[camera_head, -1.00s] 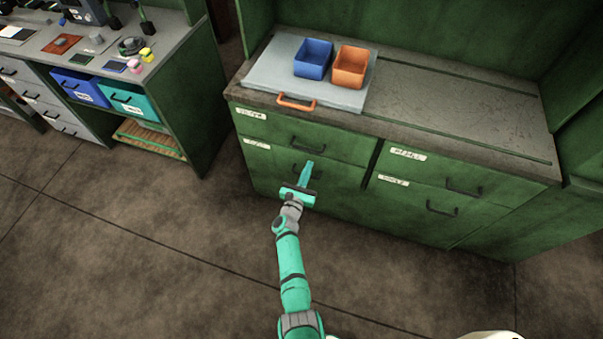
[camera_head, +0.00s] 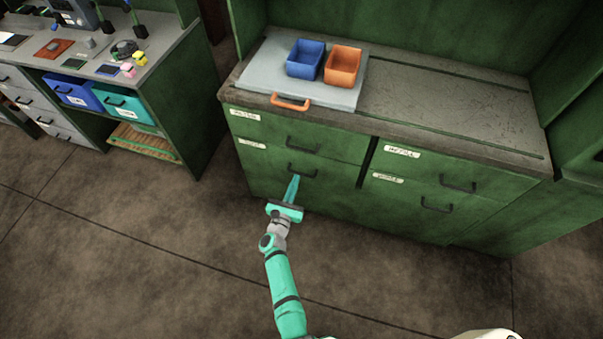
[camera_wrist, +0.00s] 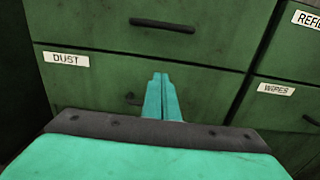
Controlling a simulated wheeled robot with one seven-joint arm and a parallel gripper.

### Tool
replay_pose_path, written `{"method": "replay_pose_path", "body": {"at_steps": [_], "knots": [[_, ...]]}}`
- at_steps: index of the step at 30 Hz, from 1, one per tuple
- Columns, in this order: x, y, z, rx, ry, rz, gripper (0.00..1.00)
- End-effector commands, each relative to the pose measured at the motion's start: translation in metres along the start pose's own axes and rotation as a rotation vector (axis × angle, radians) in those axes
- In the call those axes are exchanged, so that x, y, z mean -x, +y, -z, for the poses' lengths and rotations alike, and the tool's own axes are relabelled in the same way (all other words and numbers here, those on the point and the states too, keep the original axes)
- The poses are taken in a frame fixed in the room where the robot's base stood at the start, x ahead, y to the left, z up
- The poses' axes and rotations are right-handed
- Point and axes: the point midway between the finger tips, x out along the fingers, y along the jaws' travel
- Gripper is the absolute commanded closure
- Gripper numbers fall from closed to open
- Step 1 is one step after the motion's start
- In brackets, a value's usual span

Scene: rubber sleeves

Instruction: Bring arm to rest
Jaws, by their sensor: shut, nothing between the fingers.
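My gripper (camera_head: 292,187) is teal, shut and empty, in front of the green cabinet (camera_head: 330,195). In the head view its fingertips overlap the lower left drawer (camera_head: 268,168), just below that drawer's dark handle (camera_head: 302,171). In the wrist view the closed fingers (camera_wrist: 161,98) point at the drawer labelled DUST (camera_wrist: 66,58). They hide part of its front, and I cannot tell whether they touch it. All the drawers in view look closed.
A grey board (camera_head: 262,75) with an orange handle (camera_head: 290,102) lies on the cabinet top, bearing a blue bin (camera_head: 306,60) and an orange bin (camera_head: 343,66). A cluttered workbench (camera_head: 165,75) stands at left. The floor (camera_head: 150,260) is clear.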

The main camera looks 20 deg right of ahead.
Motion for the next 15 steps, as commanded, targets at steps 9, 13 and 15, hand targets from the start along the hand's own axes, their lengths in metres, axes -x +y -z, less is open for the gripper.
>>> {"method": "replay_pose_path", "body": {"at_steps": [9,13,15], "knots": [[0.053,-0.009,0.000,0.000,0.000,0.014,1.00],[0.063,-0.009,0.000,0.000,-0.001,0.016,1.00],[0.066,-0.009,-0.001,0.000,-0.001,0.017,1.00]]}}
